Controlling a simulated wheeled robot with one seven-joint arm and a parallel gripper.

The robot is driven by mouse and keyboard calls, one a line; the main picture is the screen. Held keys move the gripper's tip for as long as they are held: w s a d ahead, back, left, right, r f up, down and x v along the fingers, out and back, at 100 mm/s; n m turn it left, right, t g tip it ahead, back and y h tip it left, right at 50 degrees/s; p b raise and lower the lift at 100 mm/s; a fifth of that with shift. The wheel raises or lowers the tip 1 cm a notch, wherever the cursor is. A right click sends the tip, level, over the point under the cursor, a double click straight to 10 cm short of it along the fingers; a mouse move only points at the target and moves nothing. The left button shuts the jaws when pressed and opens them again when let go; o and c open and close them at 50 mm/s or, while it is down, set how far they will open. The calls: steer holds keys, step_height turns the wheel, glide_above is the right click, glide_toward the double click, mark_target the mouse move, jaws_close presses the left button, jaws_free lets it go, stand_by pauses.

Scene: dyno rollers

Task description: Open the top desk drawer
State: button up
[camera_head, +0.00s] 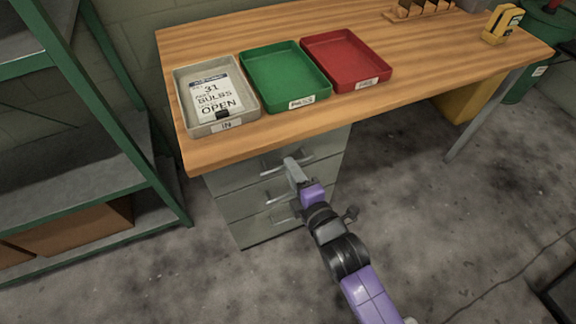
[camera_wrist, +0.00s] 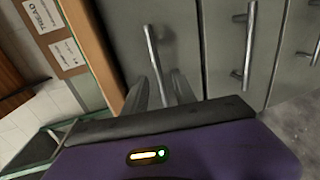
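The grey drawer unit sits under the left part of the wooden desk. Its top drawer (camera_head: 238,177) looks closed, flush with the drawers below. The top drawer's bar handle (camera_head: 272,166) also shows in the wrist view (camera_wrist: 152,48). My gripper (camera_head: 291,166) is at this handle. In the wrist view, my gripper's fingers (camera_wrist: 160,88) stand apart, one on each side of the handle's near end. The gripper looks open, with the bar between the fingers; contact cannot be told. My gripper hides part of the handle in the head view.
Lower drawer handles (camera_head: 277,197) (camera_wrist: 245,45) are close by. The desk top (camera_head: 210,152) overhangs the drawers and bears grey (camera_head: 187,105), green (camera_head: 275,75) and red (camera_head: 345,58) trays. A green shelf rack (camera_head: 150,165) stands at left.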

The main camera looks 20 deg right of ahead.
steer(key=shift+w+f, duration=0.15)
steer(key=shift+w, duration=0.55)
steer(key=shift+w+f, duration=0.1)
steer(key=shift+w, duration=0.55)
steer(key=shift+c, duration=0.4)
jaws_close()
